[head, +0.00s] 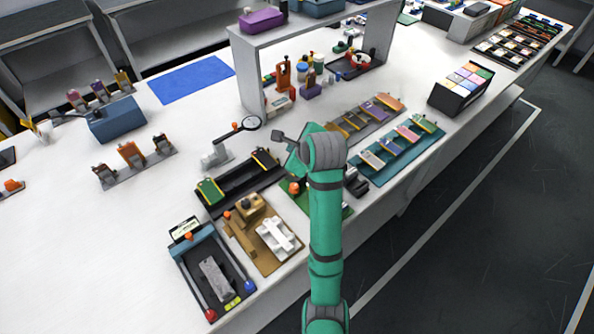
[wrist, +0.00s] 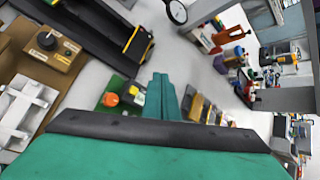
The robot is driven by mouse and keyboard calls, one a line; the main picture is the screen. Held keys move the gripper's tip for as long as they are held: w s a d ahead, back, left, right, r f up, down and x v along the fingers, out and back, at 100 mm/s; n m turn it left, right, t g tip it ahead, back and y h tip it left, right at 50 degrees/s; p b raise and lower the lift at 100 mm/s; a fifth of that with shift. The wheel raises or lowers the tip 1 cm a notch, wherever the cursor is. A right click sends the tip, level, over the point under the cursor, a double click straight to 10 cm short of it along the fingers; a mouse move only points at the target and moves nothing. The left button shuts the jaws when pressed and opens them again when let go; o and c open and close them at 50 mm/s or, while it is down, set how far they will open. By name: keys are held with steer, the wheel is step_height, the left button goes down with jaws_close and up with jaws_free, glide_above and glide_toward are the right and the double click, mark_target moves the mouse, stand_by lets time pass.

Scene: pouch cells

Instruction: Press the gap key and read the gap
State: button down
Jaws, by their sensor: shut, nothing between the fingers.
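A dark tray device (head: 211,280) with a teal frame stands at the table's front left corner. A small white display (head: 185,229) and an orange button (head: 188,236) are at its back end; I cannot read the display or any key label. My gripper (head: 293,164) is shut and empty, right of this device and apart from it. In the wrist view my closed teal fingers (wrist: 160,97) hang beside a green board with an orange knob (wrist: 110,99). The tray device is not seen in the wrist view.
A tan fixture (head: 247,211) with a black knob and a white part (head: 277,237) lies between the tray device and my arm. A black rail fixture (head: 238,184) is behind it. A magnifier (head: 250,123) stands further back.

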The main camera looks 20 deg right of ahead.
steer(key=f, duration=0.4)
steer(key=d+f, duration=0.1)
steer(key=f, duration=0.1)
steer(key=shift+f, duration=0.1)
steer(key=shift+w+a+f, duration=0.1)
steer(key=shift+f, duration=0.6)
steer(key=shift+d, duration=0.35)
steer(key=shift+a, duration=0.55)
steer(key=shift+d, duration=0.3)
